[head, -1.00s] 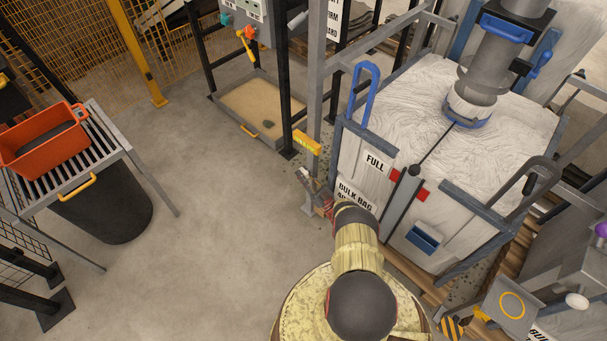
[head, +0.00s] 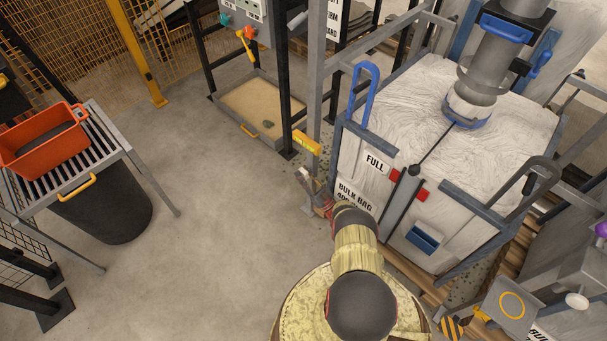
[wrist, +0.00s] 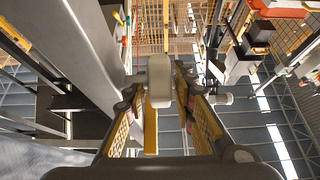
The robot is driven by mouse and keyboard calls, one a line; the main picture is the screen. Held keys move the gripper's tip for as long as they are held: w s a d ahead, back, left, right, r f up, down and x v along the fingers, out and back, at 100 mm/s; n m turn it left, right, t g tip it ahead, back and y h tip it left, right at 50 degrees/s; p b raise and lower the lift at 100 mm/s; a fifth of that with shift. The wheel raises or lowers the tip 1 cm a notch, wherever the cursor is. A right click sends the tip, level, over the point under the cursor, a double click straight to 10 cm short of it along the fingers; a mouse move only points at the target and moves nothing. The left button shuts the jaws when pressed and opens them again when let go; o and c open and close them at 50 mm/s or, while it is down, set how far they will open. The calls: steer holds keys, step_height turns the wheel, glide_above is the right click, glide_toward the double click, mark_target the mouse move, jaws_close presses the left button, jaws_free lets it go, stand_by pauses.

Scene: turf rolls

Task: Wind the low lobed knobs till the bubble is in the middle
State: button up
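In the head view my gripper (head: 322,196) is low beside the foot of the grey upright post, at the corner of the bulk bag frame. My arm partly covers it. In the wrist view my gripper (wrist: 160,88) has its two fingers apart, with a pale rounded block (wrist: 159,72) showing between them. Narrow gaps seem to show beside the block, and I cannot tell whether it is a lobed knob. A yellow bar (head: 306,143) with a dark marking is on the post above my gripper. No bubble can be made out, and no lobed knob shows clearly.
The full bulk bag (head: 410,110) in its blue-grey frame stands to the right. A sand tray (head: 262,108) lies behind. An orange crate (head: 42,148) sits on a slatted stand at left, above a black bin (head: 105,205). The floor between is clear.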

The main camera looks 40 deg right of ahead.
mark_target(304, 170)
steer(key=shift+r, duration=0.15)
steer(key=shift+r, duration=4.8)
